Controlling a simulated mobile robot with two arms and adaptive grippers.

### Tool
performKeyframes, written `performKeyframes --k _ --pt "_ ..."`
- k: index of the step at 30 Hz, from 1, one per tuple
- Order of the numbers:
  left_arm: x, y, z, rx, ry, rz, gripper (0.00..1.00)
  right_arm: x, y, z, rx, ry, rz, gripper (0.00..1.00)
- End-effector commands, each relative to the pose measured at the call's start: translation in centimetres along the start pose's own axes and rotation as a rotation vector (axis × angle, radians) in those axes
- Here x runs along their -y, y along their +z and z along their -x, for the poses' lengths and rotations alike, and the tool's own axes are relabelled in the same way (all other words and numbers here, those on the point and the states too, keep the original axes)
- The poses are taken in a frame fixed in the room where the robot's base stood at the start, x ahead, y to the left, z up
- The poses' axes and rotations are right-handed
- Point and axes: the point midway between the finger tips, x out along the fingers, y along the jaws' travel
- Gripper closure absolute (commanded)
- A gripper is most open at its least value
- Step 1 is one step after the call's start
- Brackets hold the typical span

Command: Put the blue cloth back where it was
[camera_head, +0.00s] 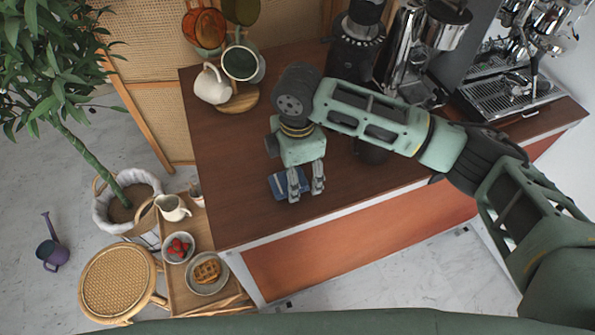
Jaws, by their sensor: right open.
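The blue cloth (278,187) lies folded on the brown countertop (232,205), left of the counter's middle and back from its front edge. My right gripper (306,196) reaches in from the right and points down over the cloth. Its two fingers are apart, with the left finger in front of the cloth and the right finger beside the cloth's right end. They partly hide the cloth, and I cannot tell whether they touch it. My left gripper is not in view.
A cup tree (240,98) with several mugs stands at the back left of the counter. A grinder (357,45) and an espresso machine (510,90) stand at the back. A wooden side tray (177,272) holds a pitcher, strawberries and a waffle. The counter's front left is clear.

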Motion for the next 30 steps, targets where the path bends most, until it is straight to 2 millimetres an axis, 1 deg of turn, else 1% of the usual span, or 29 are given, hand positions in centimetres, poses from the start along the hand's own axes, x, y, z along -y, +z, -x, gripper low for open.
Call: performKeyframes --k 5,8,11,15,18,21,25,30 --pt "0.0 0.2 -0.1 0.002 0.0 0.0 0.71 -0.1 0.0 0.5 0.0 0.001 0.0 0.37" --pt "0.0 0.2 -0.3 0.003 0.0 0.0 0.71 -0.1 0.0 1.7 -0.001 0.003 0.0 0.37" --pt "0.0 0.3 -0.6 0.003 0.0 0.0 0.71 -0.1 0.0 3.7 -0.001 0.004 0.002 0.37" --pt "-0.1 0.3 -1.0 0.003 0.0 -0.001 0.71 -0.1 0.0 6.8 0.0 0.005 0.001 0.37" --pt "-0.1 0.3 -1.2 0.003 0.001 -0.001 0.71 -0.1 -0.1 8.8 0.0 0.004 0.002 0.37" --pt "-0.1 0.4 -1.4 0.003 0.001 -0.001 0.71 -0.1 -0.1 10.4 -0.001 0.002 0.001 0.37" --pt "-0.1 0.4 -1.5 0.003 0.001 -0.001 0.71 -0.1 0.0 11.6 -0.001 0.0 0.0 0.37" --pt "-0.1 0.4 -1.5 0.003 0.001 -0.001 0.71 -0.1 0.0 12.1 -0.001 -0.001 0.0 0.37"
